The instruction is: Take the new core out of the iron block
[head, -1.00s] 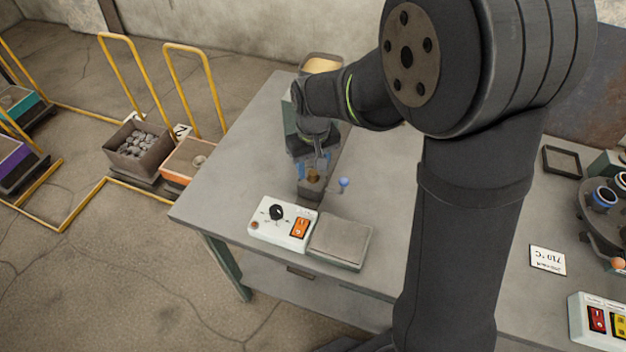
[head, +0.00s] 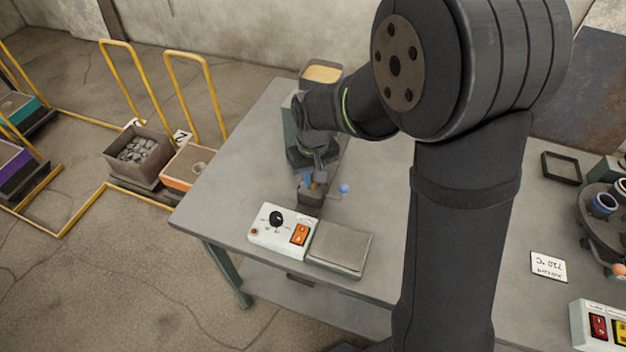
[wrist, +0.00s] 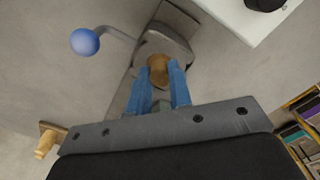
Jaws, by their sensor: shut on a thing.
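The iron block (head: 311,198) is a small dark grey block on the table, left of centre in the head view. It also shows at the top of the wrist view (wrist: 172,42). A side handle with a blue ball (wrist: 85,42) stands out from it. The brown core (wrist: 158,70) is at the block's top; how deep it sits cannot be told. My gripper (wrist: 163,78) has two blue fingers, shut on the core from both sides. In the head view my gripper (head: 315,181) is right over the block, and the core is mostly hidden by the fingers.
A white control box (head: 268,228) with a black knob and orange switch stands in front of the block, beside a flat grey plate (head: 341,247). A sand-filled container (head: 322,73) is behind my wrist. Bins (head: 138,152) stand on the floor left.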

